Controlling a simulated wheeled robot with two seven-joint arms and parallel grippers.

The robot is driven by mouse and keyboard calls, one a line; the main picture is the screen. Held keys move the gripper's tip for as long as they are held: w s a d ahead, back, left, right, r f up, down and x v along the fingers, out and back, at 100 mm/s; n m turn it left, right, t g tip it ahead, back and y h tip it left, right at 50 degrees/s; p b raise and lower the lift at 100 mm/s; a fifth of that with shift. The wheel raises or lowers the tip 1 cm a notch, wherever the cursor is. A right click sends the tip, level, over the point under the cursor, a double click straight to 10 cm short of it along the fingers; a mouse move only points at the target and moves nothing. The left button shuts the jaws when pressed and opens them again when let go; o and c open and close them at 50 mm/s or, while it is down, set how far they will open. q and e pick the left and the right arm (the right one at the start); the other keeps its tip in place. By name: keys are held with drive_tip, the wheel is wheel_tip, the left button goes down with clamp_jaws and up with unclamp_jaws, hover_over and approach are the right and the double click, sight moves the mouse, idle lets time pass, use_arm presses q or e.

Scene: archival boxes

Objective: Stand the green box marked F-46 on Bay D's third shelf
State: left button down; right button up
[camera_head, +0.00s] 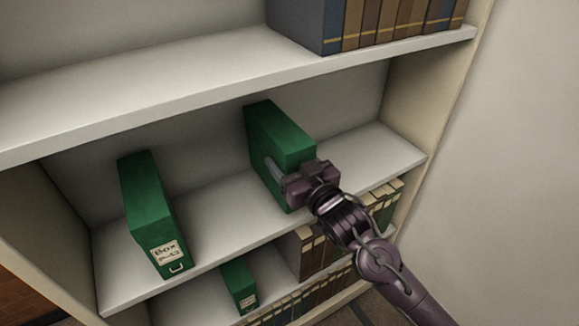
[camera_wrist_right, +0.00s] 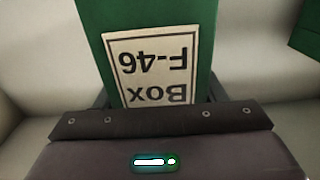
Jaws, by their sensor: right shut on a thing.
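The green box F-46 (camera_head: 283,137) is upright at the middle shelf in the head view, toward the right side. Its label, "Box F-46" (camera_wrist_right: 152,66), shows upside down in the right wrist view. My right gripper (camera_head: 284,180) is shut on the box's front end, which it largely hides in the head view. The box's lower edge is at the shelf board (camera_head: 225,222); I cannot tell whether it touches or hovers just above. My left gripper is not in view.
Another labelled green box (camera_head: 145,208) stands to the left on the same shelf, with bare board between them. Brown and blue volumes (camera_head: 365,22) stand on the shelf above. A lower shelf holds a smaller-looking green box (camera_head: 238,283) and several books (camera_head: 310,255).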

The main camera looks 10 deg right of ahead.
drive_tip(key=shift+w+f+p, duration=0.2)
drive_tip(key=shift+f+p, duration=0.25)
drive_tip(key=shift+f, duration=0.95)
drive_tip(key=o, duration=1.4)
drive_tip(key=shift+s+f, duration=0.1)
drive_tip(key=shift+o, duration=0.2)
